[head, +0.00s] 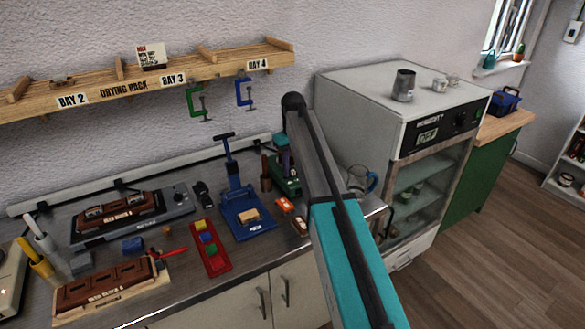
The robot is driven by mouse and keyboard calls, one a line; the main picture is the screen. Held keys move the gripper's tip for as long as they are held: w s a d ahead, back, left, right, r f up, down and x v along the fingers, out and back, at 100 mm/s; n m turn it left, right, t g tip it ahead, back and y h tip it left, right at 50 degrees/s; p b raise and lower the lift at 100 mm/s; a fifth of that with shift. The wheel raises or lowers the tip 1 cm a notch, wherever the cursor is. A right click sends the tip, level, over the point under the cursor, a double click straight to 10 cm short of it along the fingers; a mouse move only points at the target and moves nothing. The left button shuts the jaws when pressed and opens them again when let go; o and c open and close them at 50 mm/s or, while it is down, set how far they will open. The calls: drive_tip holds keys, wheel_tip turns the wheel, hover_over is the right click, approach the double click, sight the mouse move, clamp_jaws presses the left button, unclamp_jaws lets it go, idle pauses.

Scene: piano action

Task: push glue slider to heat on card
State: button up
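A white card with a red heading and small dark text (152,55) stands on the wooden drying rack; its writing is too small to read. I cannot pick out a glue slider with certainty. A green device (287,187) sits on the bench, partly hidden behind my arm. A low grey unit (178,207) with small controls at its right end stands at the back left of the bench; their settings are too small to read. My arm rises from the bottom of the head view and bends at a dark joint near the green device. My gripper's fingers do not show.
A blue press (247,215) and a red tray of coloured blocks (210,250) stand mid-bench. A brown block in a wooden frame (70,314) lies front left. Green (196,102) and blue (244,93) clamps hang below the rack. A white glass-doored oven (375,98) stands right.

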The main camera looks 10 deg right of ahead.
sight(293, 171)
drive_tip(key=shift+r, duration=0.1)
wheel_tip(293, 171, up, 14)
drive_tip(key=p, duration=0.7)
drive_tip(key=shift+f, duration=0.2)
drive_tip(key=shift+s+f, duration=0.1)
